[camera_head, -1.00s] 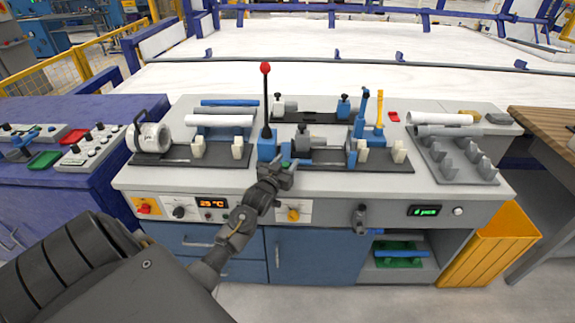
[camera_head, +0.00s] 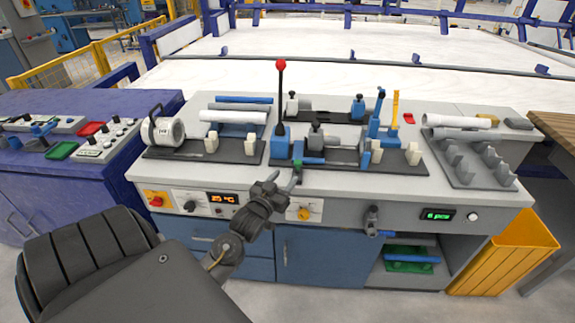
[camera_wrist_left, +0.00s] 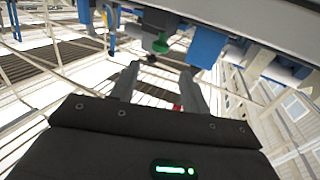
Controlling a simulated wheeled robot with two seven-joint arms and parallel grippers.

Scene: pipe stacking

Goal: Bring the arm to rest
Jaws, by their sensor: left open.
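My left arm comes in from the lower left in the head view. My left gripper (camera_head: 284,181) is in front of the workbench's front edge, near the long black-stemmed lever (camera_head: 281,100) with a red ball top. In the left wrist view the two fingers (camera_wrist_left: 158,85) stand apart with nothing between them. The gripper is open and empty. My right gripper is not in view.
The grey workbench (camera_head: 345,190) carries black fixtures, a white pipe (camera_head: 233,116), a blue pipe (camera_head: 243,99) and a grey rack (camera_head: 470,165). A yellow bin (camera_head: 505,258) stands at the right. A purple cabinet (camera_head: 70,190) stands at the left.

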